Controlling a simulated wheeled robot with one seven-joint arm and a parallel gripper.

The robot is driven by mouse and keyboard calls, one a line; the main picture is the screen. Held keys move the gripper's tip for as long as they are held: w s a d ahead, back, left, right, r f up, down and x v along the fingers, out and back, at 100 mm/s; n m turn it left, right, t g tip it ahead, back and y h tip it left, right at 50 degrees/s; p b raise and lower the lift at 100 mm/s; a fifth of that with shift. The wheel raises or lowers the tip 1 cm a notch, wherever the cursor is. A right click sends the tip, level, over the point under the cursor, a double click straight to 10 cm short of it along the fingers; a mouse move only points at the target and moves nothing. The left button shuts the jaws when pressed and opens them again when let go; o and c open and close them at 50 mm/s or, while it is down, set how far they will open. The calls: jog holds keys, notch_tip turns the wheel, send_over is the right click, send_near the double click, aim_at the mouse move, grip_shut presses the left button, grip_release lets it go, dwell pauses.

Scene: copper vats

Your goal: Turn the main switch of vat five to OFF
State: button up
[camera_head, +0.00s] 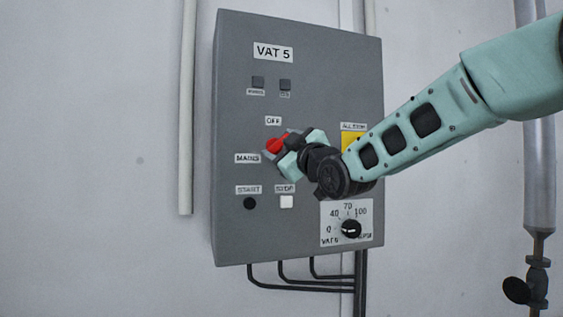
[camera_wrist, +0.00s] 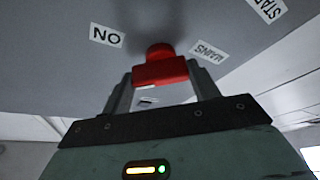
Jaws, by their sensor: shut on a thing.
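The grey control box marked VAT 5 (camera_head: 305,60) hangs on the wall. Its red main switch (camera_head: 275,146) sits right of the MAINS label (camera_head: 247,158) and below the OFF label (camera_head: 273,120). My gripper (camera_head: 285,150) is shut on the red switch handle, which looks slanted in the head view. In the wrist view the red handle (camera_wrist: 160,70) lies between the two fingers, with an ON label (camera_wrist: 107,35) to its left and the MAINS label to its right. The handle's exact pointing is partly hidden by my gripper.
Below the switch are a black START button (camera_head: 250,203) and a white STOP button (camera_head: 286,201). A yellow ALL STOP plate (camera_head: 349,138) is partly behind my arm. A dial (camera_head: 351,229) sits low right. Pipes (camera_head: 187,110) run beside the box.

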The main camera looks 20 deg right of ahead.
jog(key=n+g+y+b, duration=0.1)
jog(key=n, duration=0.2)
jog(key=shift+d+n, duration=0.1)
jog(key=shift+n, duration=0.2)
jog(key=n, duration=0.1)
jog(key=n+g, duration=0.1)
jog(key=n, duration=0.1)
jog(key=shift+r, duration=0.25)
jog(key=n+g+p, duration=0.1)
jog(key=n, duration=0.1)
jog(key=shift+n, duration=0.4)
jog(key=shift+n+g+p, duration=0.5)
jog(key=shift+n+p, duration=0.05)
jog(key=shift+n, duration=0.15)
jog(key=shift+a, duration=0.2)
jog(key=o, duration=1)
